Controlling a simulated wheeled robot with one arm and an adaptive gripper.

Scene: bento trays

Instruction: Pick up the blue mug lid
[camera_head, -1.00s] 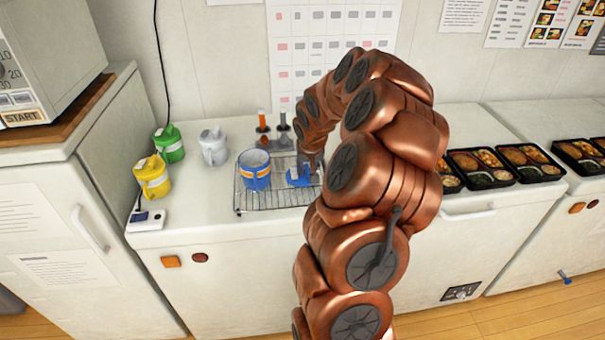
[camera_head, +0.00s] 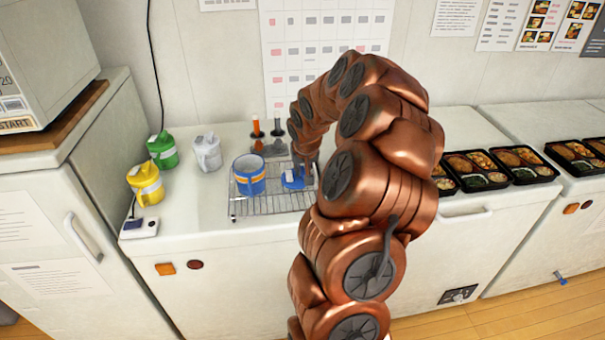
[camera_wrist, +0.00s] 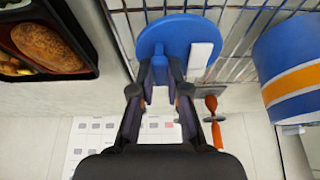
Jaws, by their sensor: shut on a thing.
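The blue mug lid (camera_head: 292,182) is a round blue disc with a white label, at the wire rack beside the blue mug. In the wrist view the lid (camera_wrist: 180,35) is at the tips of my gripper (camera_wrist: 168,75), whose two fingers are closed on a part of it. Whether the lid touches the rack wires is hard to tell. The blue mug (camera_head: 249,176), with an orange and white band, stands upright and open on the rack, left of the lid. My arm hides most of the gripper in the head view.
The wire rack (camera_head: 262,209) lies on the white counter. A white mug (camera_head: 207,152), a green mug (camera_head: 163,150) and a yellow mug (camera_head: 146,183) stand to the left. Filled bento trays (camera_head: 519,165) are at right.

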